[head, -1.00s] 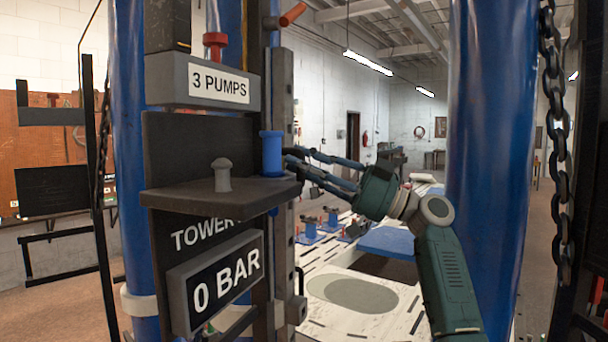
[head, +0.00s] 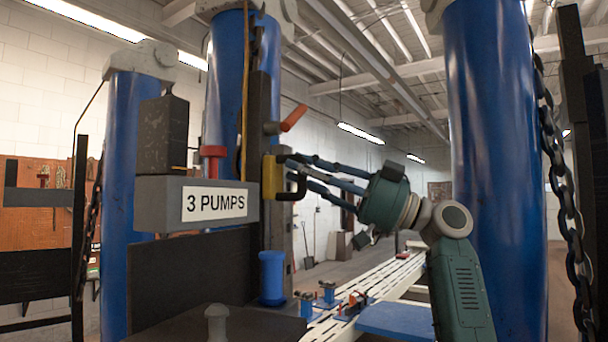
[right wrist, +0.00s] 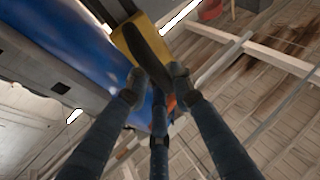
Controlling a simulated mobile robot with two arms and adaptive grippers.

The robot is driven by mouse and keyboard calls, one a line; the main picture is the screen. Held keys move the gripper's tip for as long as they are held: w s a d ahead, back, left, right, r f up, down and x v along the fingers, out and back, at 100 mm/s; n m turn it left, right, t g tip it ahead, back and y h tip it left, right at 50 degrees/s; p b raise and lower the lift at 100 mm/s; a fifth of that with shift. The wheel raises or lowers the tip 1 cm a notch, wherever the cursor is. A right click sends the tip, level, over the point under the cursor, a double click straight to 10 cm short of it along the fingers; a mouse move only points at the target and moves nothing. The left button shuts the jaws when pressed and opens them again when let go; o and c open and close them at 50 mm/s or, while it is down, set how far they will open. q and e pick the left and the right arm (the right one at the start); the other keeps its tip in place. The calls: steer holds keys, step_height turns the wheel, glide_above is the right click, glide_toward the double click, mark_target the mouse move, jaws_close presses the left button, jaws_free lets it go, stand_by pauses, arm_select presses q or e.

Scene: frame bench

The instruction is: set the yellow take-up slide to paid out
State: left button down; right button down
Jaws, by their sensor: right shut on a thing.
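The yellow take-up slide (head: 270,176) is a small yellow block with a black handle, on the dark upright beside the blue post. It also shows at the top of the right wrist view (right wrist: 127,50), its dark handle between the fingers. My right gripper (head: 291,170) comes in from the right with its dark blue fingers closed on the slide's handle. The fingertips (right wrist: 156,86) meet around that handle in the right wrist view and hide part of it. My left gripper is not in view.
An orange lever (head: 293,118) sits just above the slide. A blue spool (head: 272,276) is below. A blue post (head: 500,130) and chain stand at right.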

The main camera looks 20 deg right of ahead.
steer(key=shift+r, duration=0.1)
steer(key=c, duration=1.5)
jaws_free()
steer(key=shift+c, duration=0.2)
steer(key=shift+a, duration=0.1)
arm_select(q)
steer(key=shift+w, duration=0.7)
arm_select(e)
steer(key=v, duration=1.2)
